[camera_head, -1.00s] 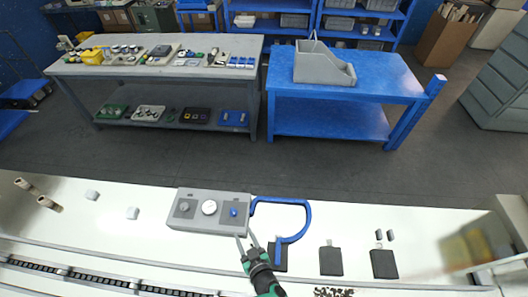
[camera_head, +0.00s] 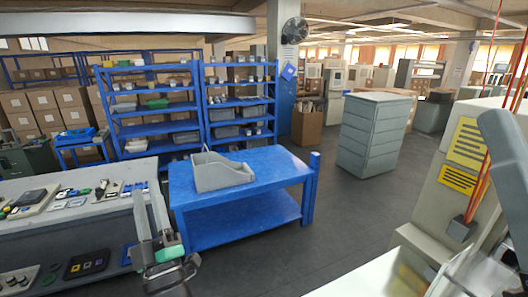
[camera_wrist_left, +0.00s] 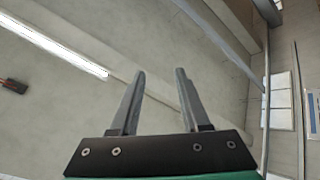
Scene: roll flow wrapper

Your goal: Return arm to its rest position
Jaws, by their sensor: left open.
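My left gripper (camera_head: 147,190) is raised in the lower left of the head view, in front of the grey table and the blue workbench in the picture. Its two grey fingers point up, are apart and have nothing between them. In the left wrist view the same open fingers (camera_wrist_left: 160,75) stand against a pale ceiling with a light strip (camera_wrist_left: 60,45). My right gripper is not in view.
A blue workbench (camera_head: 245,215) carries a grey bin (camera_head: 220,172). A grey table (camera_head: 100,215) with small parts is at the left. Blue shelves (camera_head: 155,115) stand behind. A grey drawer cabinet (camera_head: 372,135) and a pale machine housing (camera_head: 445,195) are at the right.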

